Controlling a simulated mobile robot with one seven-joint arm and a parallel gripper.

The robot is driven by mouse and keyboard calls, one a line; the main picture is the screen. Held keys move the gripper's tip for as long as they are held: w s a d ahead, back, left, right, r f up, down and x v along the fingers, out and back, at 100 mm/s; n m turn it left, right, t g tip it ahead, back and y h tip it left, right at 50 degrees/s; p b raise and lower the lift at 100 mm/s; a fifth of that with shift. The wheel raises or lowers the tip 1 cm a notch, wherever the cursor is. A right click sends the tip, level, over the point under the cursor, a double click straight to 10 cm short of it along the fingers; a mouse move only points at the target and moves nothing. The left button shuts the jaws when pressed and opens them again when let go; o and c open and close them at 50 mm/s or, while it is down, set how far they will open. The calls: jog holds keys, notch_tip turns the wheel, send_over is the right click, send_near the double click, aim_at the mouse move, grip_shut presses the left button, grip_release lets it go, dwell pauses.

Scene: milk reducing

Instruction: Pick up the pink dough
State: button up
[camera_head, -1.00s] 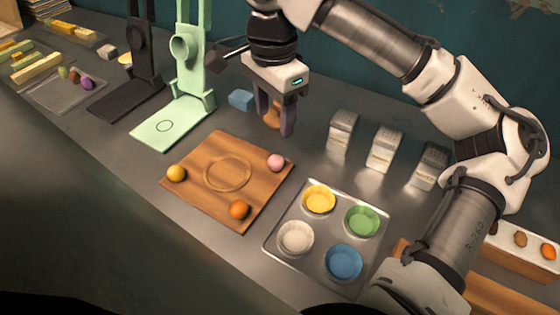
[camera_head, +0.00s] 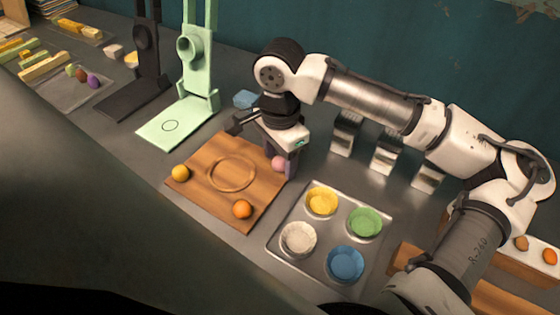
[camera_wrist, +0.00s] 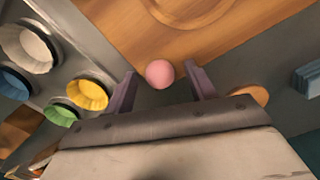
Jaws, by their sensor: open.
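The pink dough (camera_head: 279,163) is a small round ball near the back right corner of the wooden board (camera_head: 205,186). My gripper (camera_head: 282,166) is down over that corner in the head view and partly hides the ball. In the wrist view the pink dough (camera_wrist: 160,74) shows between the two purple fingers of my gripper (camera_wrist: 161,82), close to the tips. The fingers are apart, with a gap on each side of the ball.
A yellow ball (camera_head: 180,173) and an orange ball (camera_head: 242,209) lie on the board. A metal tray (camera_head: 283,252) with coloured cups stands to the right. A green press (camera_head: 190,100) stands behind left, and a blue block (camera_head: 245,98) lies behind the board.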

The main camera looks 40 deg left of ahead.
jog(key=c, duration=1)
jog(key=shift+c, duration=0.2)
notch_tip(320, 180, up, 28)
jog(key=shift+p, duration=0.4)
